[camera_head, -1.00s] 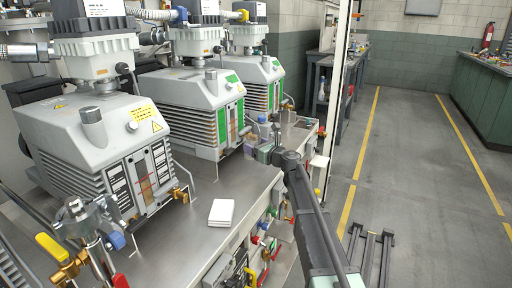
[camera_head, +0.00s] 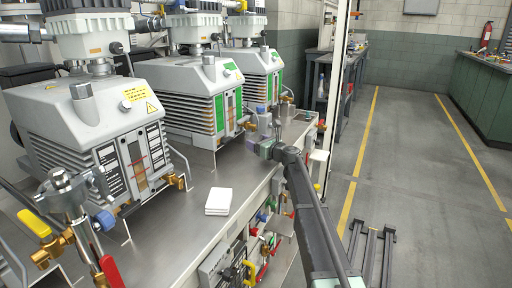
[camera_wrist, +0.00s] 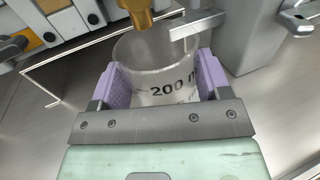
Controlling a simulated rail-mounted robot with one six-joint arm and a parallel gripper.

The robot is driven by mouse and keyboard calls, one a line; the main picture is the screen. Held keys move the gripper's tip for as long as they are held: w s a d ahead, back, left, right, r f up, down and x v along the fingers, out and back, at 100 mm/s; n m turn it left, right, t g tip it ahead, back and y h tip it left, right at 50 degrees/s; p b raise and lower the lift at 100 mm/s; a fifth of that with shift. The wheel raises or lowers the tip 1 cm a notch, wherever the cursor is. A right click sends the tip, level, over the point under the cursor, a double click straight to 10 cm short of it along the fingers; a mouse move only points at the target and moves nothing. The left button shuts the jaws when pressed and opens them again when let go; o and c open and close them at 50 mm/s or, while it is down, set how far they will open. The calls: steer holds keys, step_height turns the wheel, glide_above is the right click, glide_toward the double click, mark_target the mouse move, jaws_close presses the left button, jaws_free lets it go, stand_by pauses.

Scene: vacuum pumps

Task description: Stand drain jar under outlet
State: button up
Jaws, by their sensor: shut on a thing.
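My gripper (camera_wrist: 162,82) is shut on a clear jar (camera_wrist: 165,62) with black "200" marking. Its purple pads press the jar's left and right sides. The jar looks upright and open at the top. A brass outlet (camera_wrist: 139,12) hangs at the jar's far rim, overlapping it in the wrist view; I cannot tell whether it is over the mouth. In the head view my gripper (camera_head: 263,147) is at the middle pump (camera_head: 205,100), near its brass fitting (camera_head: 246,122). Whether the jar touches the bench (camera_head: 200,245) is unclear.
A grey bracket (camera_wrist: 195,25) crosses close to the jar's right rim, and a thin metal rail (camera_wrist: 62,52) lies to the left. A folded white cloth (camera_head: 218,201) lies on the bench. The near pump (camera_head: 85,135) has a brass fitting (camera_head: 175,181). Bench around the cloth is clear.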

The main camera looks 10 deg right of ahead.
steer(key=shift+w+f, duration=0.1)
steer(key=shift+f, duration=0.1)
steer(key=shift+f+b, duration=0.25)
steer(key=shift+b, duration=0.2)
